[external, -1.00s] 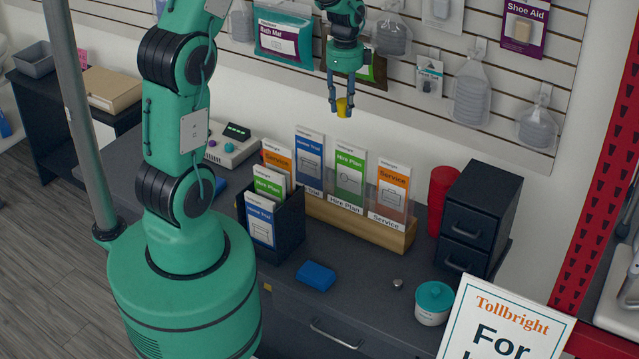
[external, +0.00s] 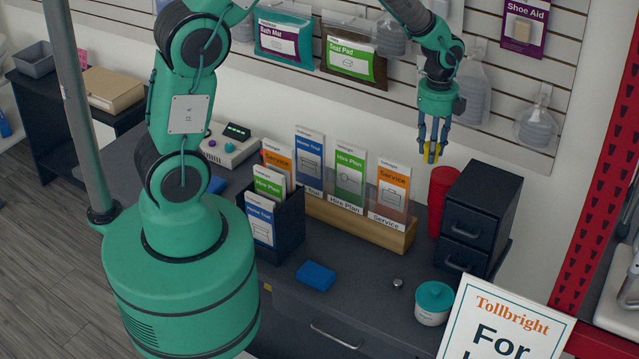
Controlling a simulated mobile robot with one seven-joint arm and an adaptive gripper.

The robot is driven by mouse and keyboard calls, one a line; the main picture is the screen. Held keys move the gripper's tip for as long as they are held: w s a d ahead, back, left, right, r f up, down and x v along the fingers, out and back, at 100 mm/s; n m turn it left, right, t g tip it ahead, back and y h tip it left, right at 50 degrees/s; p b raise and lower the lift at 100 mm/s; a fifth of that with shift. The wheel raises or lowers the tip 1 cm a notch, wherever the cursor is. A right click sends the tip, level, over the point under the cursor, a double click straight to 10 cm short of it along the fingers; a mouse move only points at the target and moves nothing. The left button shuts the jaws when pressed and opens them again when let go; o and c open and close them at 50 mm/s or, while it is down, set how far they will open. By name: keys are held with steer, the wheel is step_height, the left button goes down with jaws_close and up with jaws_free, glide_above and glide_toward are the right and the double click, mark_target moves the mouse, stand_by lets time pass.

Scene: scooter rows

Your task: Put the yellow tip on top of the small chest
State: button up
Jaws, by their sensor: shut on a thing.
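The gripper points down and holds the tip in the air, near and a little left of the small chest in the picture. The small chest (external: 482,217) is a black two-drawer unit at the right end of the dark counter. Its flat top (external: 487,184) looks bare, and both drawers look shut. The tip's far side is hidden by the fingers.
A red cylinder (external: 441,200) stands directly left of the chest. A wooden leaflet rack (external: 345,222) is further left. A white jar with a teal lid (external: 434,303) and a framed sign (external: 505,325) stand in front. Packages hang on the slatted wall (external: 330,105) behind.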

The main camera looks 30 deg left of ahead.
steer(key=s+d+m+p, duration=0.1)
steer(key=s+d+m, duration=0.1)
steer(key=s+d, duration=0.35)
steer(key=f, duration=0.1)
steer(key=w+f, duration=0.1)
steer(key=f, duration=0.1)
steer(key=w+f, duration=0.1)
steer(key=f, duration=0.1)
steer(key=shift+d+f, duration=0.1)
steer(key=shift+d, duration=0.25)
steer(key=shift+w, duration=0.1)
steer(key=p, duration=0.2)
glide_above(491, 192)
steer(key=shift+f, duration=0.7)
steer(key=shift+f, duration=0.1)
steer(key=shift+f, duration=1.65)
steer(key=shift+f, duration=0.2)
